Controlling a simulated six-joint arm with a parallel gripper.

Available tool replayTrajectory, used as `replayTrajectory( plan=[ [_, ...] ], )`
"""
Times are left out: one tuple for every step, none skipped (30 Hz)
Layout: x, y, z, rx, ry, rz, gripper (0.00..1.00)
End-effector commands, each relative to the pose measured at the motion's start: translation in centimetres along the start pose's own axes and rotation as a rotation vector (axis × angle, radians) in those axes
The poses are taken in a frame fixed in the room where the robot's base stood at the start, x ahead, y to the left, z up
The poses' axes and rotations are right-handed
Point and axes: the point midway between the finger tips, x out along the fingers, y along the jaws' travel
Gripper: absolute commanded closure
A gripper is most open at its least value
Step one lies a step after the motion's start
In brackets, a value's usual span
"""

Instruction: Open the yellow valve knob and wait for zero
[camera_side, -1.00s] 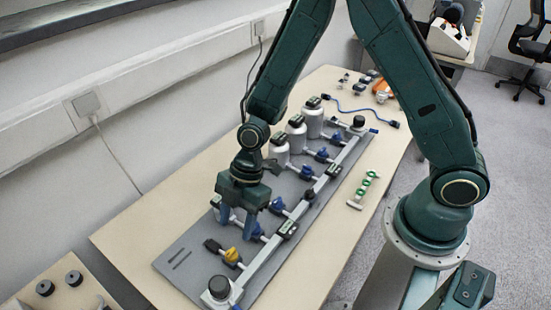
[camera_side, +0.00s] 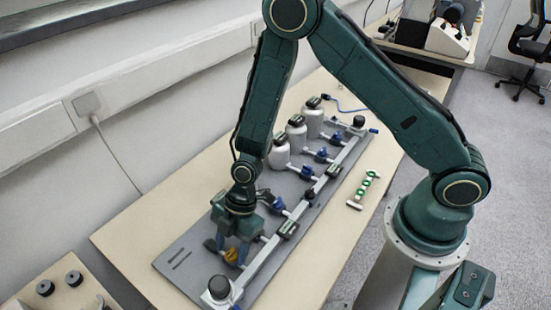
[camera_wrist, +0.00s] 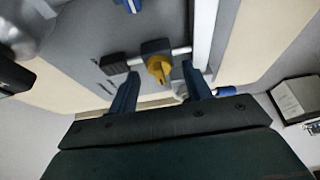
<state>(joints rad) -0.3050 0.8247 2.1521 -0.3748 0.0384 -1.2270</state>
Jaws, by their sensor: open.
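The yellow valve knob (camera_side: 231,256) sits on a short side branch near the front end of the grey plate (camera_side: 165,262). In the wrist view the yellow knob (camera_wrist: 159,68) shows on its dark blue valve body (camera_wrist: 155,46), between and beyond my fingertips. My gripper (camera_side: 230,247) is over the knob, pointing down, with its blue fingers apart. In the wrist view my gripper (camera_wrist: 157,85) is open and empty, one finger on each side of the knob. I cannot tell whether the fingers touch it. No readable gauge value shows.
A pale rail (camera_side: 262,255) runs along the plate, with a black-topped round part (camera_side: 219,288) at its front end. Several blue valves (camera_side: 307,170) and grey-white bottles (camera_side: 279,152) stand farther back. A green-and-white part (camera_side: 364,188) lies on the table to the right.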

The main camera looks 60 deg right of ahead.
Motion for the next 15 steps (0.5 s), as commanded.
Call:
replayTrajectory(
  plan=[
    [0.00,0.00,0.00,0.000,0.000,0.000,0.51],
    [0.00,0.01,0.00,0.000,0.000,0.000,0.51],
    [0.00,0.00,0.00,0.000,0.000,0.000,0.51],
    [-0.01,0.00,0.00,0.000,0.000,0.000,0.57],
    [-0.01,0.00,0.00,0.000,0.000,0.000,0.63],
    [-0.01,0.00,0.00,0.000,0.000,0.000,0.70],
    [-0.01,0.00,0.00,0.000,0.000,0.000,0.76],
    [-0.02,0.00,0.00,0.000,0.000,0.000,0.82],
    [-0.02,0.00,0.00,0.000,0.000,0.000,0.90],
    [-0.02,-0.01,0.00,0.000,0.000,0.000,0.95],
    [-0.02,-0.01,0.00,0.000,0.000,0.000,0.95],
    [-0.02,-0.01,0.00,0.000,0.000,0.000,0.95],
    [-0.02,-0.01,0.00,0.000,0.000,0.000,0.95],
    [-0.02,-0.01,0.00,0.001,0.000,0.000,0.95],
    [-0.03,-0.01,0.00,0.003,0.000,0.001,0.95]
  ],
)
